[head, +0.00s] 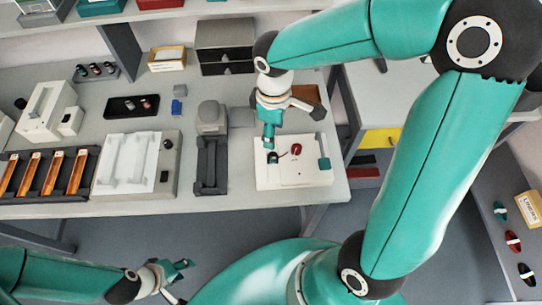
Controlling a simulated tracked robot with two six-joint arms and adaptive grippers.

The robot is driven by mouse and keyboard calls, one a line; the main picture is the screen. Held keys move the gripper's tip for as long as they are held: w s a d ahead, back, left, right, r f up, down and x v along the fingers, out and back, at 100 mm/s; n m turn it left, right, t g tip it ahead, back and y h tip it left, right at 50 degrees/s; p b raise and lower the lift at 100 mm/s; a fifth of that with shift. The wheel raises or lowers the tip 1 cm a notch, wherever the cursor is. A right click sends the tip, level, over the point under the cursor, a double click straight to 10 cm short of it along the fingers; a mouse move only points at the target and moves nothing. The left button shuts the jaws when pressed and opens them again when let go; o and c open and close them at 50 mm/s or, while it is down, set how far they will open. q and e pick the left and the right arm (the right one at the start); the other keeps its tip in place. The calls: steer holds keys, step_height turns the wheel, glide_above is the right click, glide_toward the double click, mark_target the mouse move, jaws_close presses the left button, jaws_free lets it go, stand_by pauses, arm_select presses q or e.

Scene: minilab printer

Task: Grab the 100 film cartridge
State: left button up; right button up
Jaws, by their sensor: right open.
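No label reading 100 can be read, so I cannot tell which film cartridge is the 100 one. Small cartridge-like cylinders (95,69) stand in a rack at the back left, and small pieces lie on a black tray (120,108). My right gripper (269,143) is open and points down over the left part of a white device (290,180). A small dark piece (273,157) sits just below its fingertips; I cannot tell whether they touch it. My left gripper (183,280) is open and empty at the lower left, away from the bench.
The white device has a red knob (296,149). A grey upright unit (211,160), a white panel (130,162) and a rack with orange strips (45,175) fill the bench front. Teal (500,210), red (513,241) and black (527,273) items lie at the far right.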

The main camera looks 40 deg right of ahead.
glide_above(272, 155)
step_height(272, 155, down, 5)
steer(key=shift+d+r, duration=0.1)
steer(key=shift+d, duration=0.05)
steer(key=shift+f, duration=3.05)
steer(key=c, duration=1)
steer(key=shift+r, duration=0.1)
